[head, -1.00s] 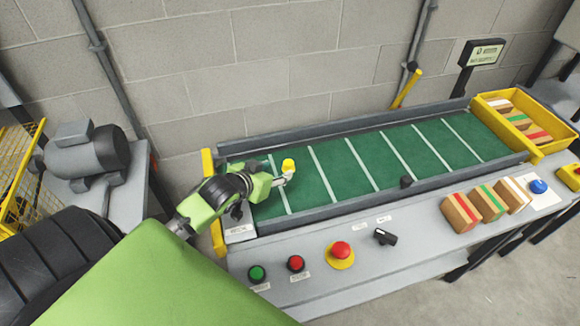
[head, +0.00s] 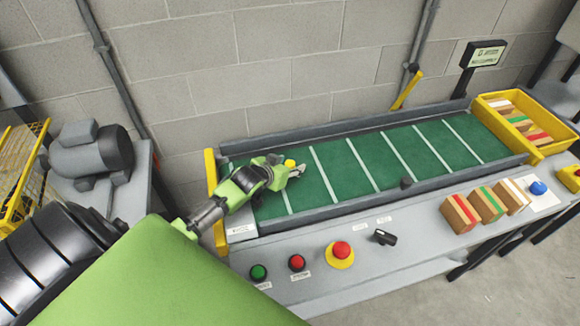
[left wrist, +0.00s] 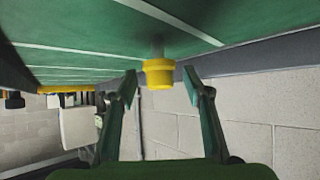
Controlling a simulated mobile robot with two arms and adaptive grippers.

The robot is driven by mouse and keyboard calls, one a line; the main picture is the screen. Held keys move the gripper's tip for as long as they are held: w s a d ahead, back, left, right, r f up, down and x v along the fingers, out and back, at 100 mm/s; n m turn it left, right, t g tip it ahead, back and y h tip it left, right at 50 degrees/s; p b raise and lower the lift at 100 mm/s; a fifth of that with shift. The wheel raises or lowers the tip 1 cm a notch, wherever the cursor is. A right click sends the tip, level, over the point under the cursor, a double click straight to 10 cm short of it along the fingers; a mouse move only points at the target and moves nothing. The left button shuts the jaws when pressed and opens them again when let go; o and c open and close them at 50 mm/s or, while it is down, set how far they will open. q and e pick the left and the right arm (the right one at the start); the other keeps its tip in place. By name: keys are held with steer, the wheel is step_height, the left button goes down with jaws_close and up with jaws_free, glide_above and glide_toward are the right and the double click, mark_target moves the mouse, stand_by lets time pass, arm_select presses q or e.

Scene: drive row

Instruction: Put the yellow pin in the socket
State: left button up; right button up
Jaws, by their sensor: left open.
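The yellow pin (head: 290,163) shows near the left end of the green belt, partly hidden by my left gripper (head: 298,170). In the left wrist view the pin (left wrist: 158,75) has a wide yellow head, with a grey part between it and the belt. The left gripper (left wrist: 160,82) is open; its two fingers appear on either side of the pin with gaps between. I cannot tell how deep the pin is between them. No socket can be made out clearly. My right gripper is not in view.
The conveyor (head: 385,165) has raised grey side rails. A yellow crate (head: 482,112) with boxes stands at its right end. Buttons, including a red emergency stop (head: 341,250), and several boxes line the front ledge. A motor (head: 85,150) stands left.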

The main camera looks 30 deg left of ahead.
arm_select(q)
steer(key=shift+w+f, duration=0.2)
steer(key=shift+w, duration=0.05)
steer(key=c, duration=1.2)
steer(key=shift+r, duration=0.1)
jaws_close()
